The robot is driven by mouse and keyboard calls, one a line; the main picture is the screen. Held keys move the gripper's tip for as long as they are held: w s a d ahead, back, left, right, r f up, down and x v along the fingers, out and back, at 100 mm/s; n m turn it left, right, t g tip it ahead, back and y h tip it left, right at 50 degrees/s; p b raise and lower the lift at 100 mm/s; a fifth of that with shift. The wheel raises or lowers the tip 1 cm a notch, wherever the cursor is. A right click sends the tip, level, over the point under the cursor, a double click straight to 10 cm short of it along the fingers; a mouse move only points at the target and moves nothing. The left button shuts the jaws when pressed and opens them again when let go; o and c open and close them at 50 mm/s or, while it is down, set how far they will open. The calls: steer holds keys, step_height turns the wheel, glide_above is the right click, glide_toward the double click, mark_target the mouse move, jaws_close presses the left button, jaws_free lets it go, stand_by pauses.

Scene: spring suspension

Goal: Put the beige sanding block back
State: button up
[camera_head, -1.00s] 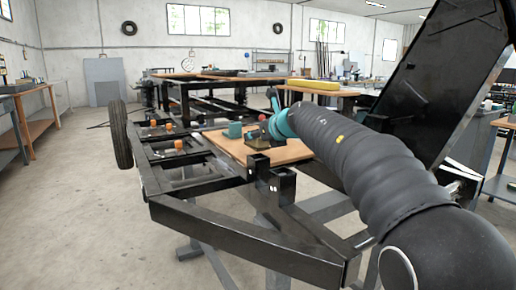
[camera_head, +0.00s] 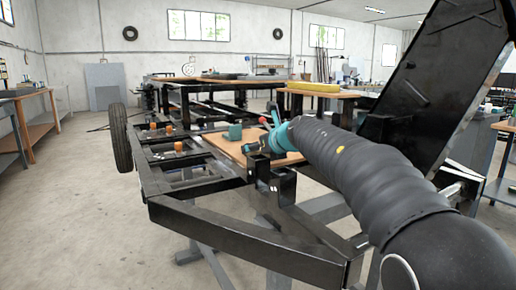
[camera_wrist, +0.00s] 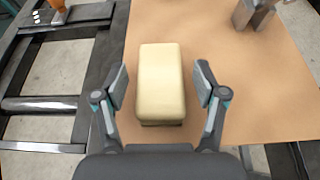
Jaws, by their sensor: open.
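The beige sanding block (camera_wrist: 161,84) lies on the brown board (camera_wrist: 245,105) in the wrist view, its long side running away from my gripper. My gripper (camera_wrist: 160,86) is open, with one finger on each side of the block and a visible gap on both sides. Whether the fingers are level with the block or above it is hard to tell. In the head view, the far end of my arm is over the board (camera_head: 226,148). The block cannot be made out there.
A grey metal part (camera_wrist: 257,14) is at the board's far right in the wrist view. Black frame beams (camera_wrist: 75,75) run along the left. Orange parts (camera_head: 178,146) sit on the frame. A yellow item (camera_head: 313,86) lies on a table behind.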

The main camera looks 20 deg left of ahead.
steer(key=shift+r, duration=0.2)
steer(key=v, duration=1.2)
steer(key=shift+f, duration=0.15)
